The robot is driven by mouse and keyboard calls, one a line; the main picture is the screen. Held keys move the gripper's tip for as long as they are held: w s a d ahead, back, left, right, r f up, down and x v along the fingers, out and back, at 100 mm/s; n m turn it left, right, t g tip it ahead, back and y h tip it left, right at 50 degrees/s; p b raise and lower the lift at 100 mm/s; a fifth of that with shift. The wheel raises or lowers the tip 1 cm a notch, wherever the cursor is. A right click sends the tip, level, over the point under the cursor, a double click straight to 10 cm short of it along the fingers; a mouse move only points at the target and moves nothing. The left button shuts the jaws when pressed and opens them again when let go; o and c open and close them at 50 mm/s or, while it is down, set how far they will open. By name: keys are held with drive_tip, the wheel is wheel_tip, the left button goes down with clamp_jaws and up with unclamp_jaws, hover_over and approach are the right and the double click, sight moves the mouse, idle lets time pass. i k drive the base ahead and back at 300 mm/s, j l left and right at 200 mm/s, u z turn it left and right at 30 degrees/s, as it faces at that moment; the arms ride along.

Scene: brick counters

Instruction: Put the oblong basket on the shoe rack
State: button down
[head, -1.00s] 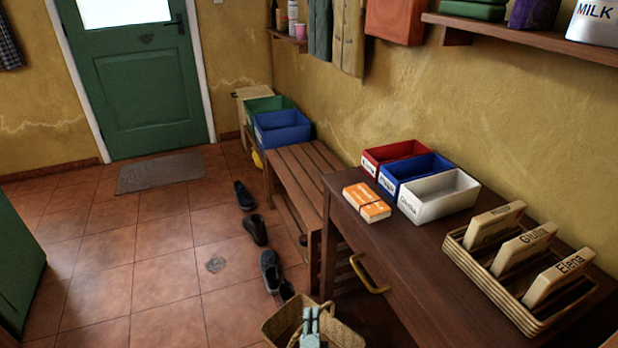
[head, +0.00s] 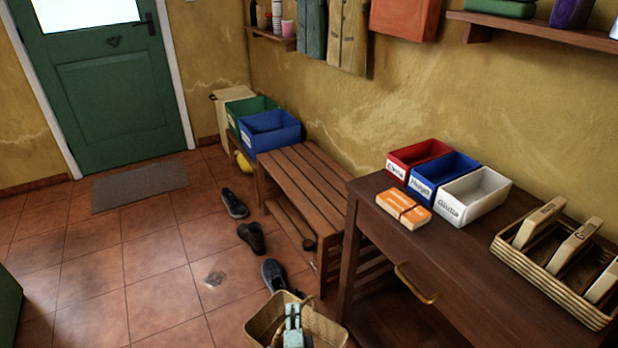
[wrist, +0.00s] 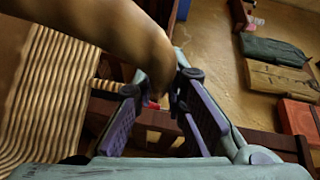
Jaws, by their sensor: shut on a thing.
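The oblong basket (head: 264,315) is tan wicker and shows at the bottom edge of the head view, its lower part cut off. My gripper (head: 293,318) is in front of it. In the wrist view the fingers (wrist: 165,105) are closed around a thick, curved brown handle, and the woven basket wall (wrist: 50,90) fills the left side. The slatted wooden bench, seemingly the shoe rack (head: 305,185), stands against the wall beyond the basket, with a low shelf beneath its top. The near part of its top is bare.
Blue (head: 270,132) and green (head: 243,115) bins stand at the bench's far end. Shoes (head: 252,237) lie on the floor along its left side. A dark table (head: 440,250) with small boxes and a wicker tray (head: 540,280) stands close at right.

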sight(330, 198)
drive_tip(key=i+j, duration=0.2)
drive_tip(key=j, duration=0.2)
drive_tip(key=i+j+z, duration=0.1)
drive_tip(key=j, duration=0.25)
drive_tip(key=i+j, duration=0.5)
drive_tip(key=j, duration=0.3)
drive_tip(key=z, duration=0.05)
